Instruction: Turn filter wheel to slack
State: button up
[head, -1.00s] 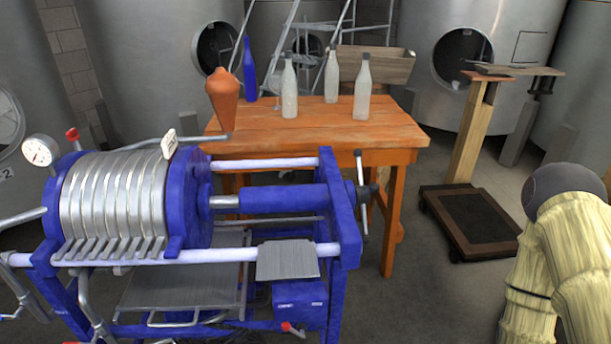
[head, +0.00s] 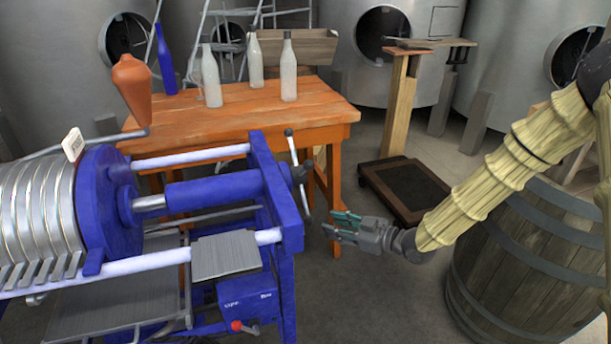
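The blue plate filter (head: 225,190) stands at the left, with a stack of silver plates clamped on its rails. On its right end frame sits the filter wheel (head: 296,165), a grey bar handle with dark knobs, tilted a little from upright. My gripper (head: 338,226), grey with teal fingertips, is to the right of the wheel and lower in the picture, pointing left towards the filter. Its fingers are apart and empty. It does not touch the wheel. The back of the wheel's hub is partly hidden.
An orange wooden table (head: 240,105) with several bottles stands behind the filter. A wooden barrel (head: 520,255) stands below my arm at the right. A platform scale (head: 405,185) stands at the back. Open floor lies between the filter and the barrel.

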aim_at(305, 169)
jog(key=w+d+r+n+g+y, duration=0.1)
jog(key=w+r+n+y, duration=0.15)
jog(key=r, duration=0.35)
jog(key=w+r+n+y, duration=0.2)
jog(key=r+n, duration=0.2)
jog(key=r, duration=0.3)
jog(key=shift+h, duration=0.25)
jog(key=x, duration=1)
jog(key=shift+s+a+f, duration=0.1)
jog(key=shift+a+f, duration=0.05)
jog(key=shift+a, duration=0.2)
jog(key=shift+c, duration=0.3)
grip_shut()
